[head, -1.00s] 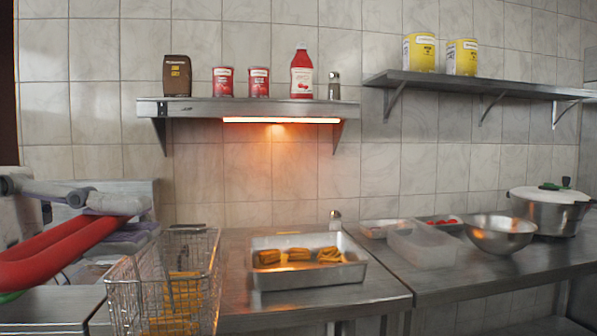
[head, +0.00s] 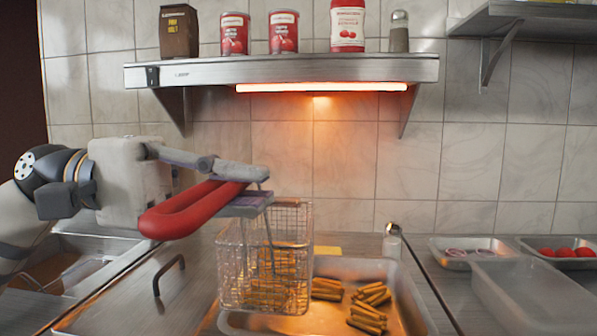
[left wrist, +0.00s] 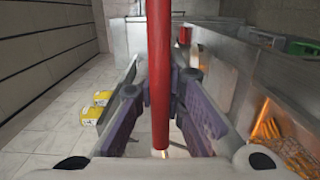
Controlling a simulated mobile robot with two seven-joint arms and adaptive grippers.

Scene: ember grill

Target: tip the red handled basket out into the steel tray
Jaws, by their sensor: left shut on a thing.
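The wire basket (head: 232,262) hangs upright, or nearly so, over the left part of the steel tray (head: 412,290). Fries (head: 270,292) lie in the bottom of the basket, and they also show at the right of the left wrist view (left wrist: 268,130). My left gripper (head: 250,200) is shut on the basket's red handle (head: 185,213); the handle runs between the fingers in the left wrist view (left wrist: 159,70). Several bundles of fries (head: 368,312) lie in the tray. The basket hides the tray's left side. My right gripper is not in view.
A steel shelf (head: 290,72) with a glowing heat lamp (head: 320,88) is above and behind the basket. A shaker (head: 392,242) stands behind the tray. A clear container (head: 530,295) and small food trays (head: 470,250) are at the right.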

